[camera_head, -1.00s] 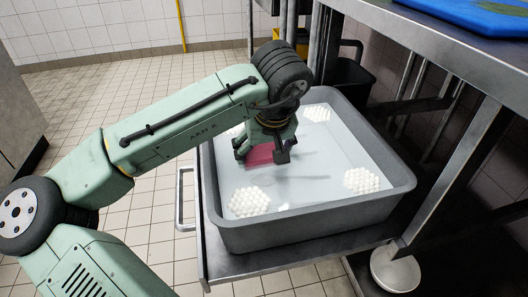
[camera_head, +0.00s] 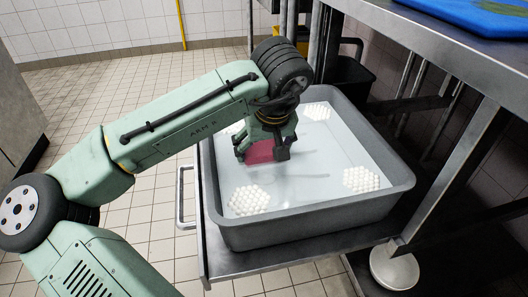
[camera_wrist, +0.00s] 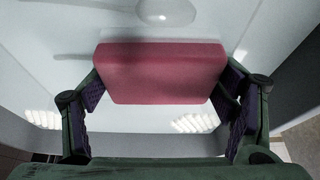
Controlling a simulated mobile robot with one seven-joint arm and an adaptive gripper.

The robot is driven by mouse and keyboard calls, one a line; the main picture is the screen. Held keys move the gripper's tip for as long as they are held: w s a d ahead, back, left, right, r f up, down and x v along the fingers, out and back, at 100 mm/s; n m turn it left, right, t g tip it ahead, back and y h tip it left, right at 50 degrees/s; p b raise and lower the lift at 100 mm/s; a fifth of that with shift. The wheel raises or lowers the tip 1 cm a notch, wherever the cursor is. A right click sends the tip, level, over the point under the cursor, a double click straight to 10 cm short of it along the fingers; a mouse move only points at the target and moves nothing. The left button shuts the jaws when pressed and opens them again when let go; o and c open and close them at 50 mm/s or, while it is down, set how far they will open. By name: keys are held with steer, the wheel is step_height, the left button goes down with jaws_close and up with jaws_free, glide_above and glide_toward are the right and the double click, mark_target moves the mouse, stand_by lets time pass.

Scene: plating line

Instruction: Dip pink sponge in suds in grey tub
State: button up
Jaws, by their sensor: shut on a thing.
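My gripper (camera_head: 262,153) is shut on the pink sponge (camera_head: 260,151), which it holds inside the grey tub (camera_head: 310,226). In the wrist view the sponge (camera_wrist: 160,73) lies level between the two finger pads of my gripper (camera_wrist: 162,88). The tub holds pale water (camera_head: 318,175) with several clusters of white suds (camera_head: 249,201), one at the front left, one at the front right (camera_head: 361,180) and one at the back (camera_head: 316,111). The sponge is over the left part of the tub, apart from the suds clusters. I cannot tell whether its underside touches the water.
The tub stands on a metal shelf (camera_head: 245,262) with a handle at its left. A steel counter (camera_head: 440,50) with a blue board (camera_head: 480,12) rises at the right. A dark bin (camera_head: 352,75) stands behind the tub. Tiled floor is clear at the left.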

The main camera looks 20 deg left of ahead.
mark_target(264, 146)
step_height(264, 146, up, 12)
steer(key=p, duration=0.9)
steer(key=shift+f, duration=0.25)
